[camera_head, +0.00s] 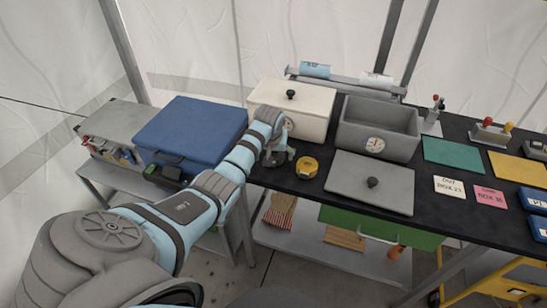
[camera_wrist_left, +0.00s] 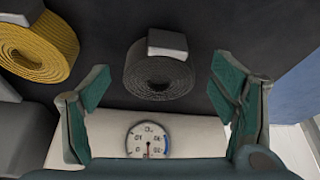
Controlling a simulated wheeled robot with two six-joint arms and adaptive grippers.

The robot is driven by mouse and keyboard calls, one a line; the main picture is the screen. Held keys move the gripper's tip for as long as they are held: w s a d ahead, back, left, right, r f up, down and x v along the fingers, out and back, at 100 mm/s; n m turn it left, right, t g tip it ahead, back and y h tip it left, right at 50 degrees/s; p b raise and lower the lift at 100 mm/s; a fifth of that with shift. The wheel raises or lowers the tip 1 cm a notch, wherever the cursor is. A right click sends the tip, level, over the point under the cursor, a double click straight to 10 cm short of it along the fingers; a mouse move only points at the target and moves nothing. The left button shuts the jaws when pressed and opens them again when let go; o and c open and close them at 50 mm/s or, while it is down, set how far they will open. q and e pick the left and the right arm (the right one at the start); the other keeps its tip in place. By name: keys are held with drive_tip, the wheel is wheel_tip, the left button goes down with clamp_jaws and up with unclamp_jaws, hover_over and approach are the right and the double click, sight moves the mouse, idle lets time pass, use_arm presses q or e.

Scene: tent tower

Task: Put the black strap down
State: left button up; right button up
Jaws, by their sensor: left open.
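The black strap (camera_wrist_left: 158,76) is a coiled roll with a grey buckle. In the left wrist view it is on the dark table top, framed between my left fingers with a gap on each side. In the head view I cannot make it out; my left gripper covers that area. My left gripper (camera_head: 279,156) is open and empty, over the table's left end in front of the cream box. My right gripper is not in view.
A yellow strap roll (camera_head: 307,167) lies just right of my left gripper. The cream lidded box (camera_head: 303,101) with a dial stands behind, and the blue cooler (camera_head: 190,127) is to the left. A grey open bin (camera_head: 380,123) and a grey lid (camera_head: 345,188) are to the right.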

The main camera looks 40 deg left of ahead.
use_arm(q)
drive_tip(key=shift+w+a+f, duration=0.1)
drive_tip(key=shift+w+f, duration=0.05)
drive_tip(key=shift+f, duration=0.2)
drive_tip(key=c, duration=1.4)
drive_tip(key=shift+r, duration=0.1)
drive_tip(key=shift+r, duration=0.1)
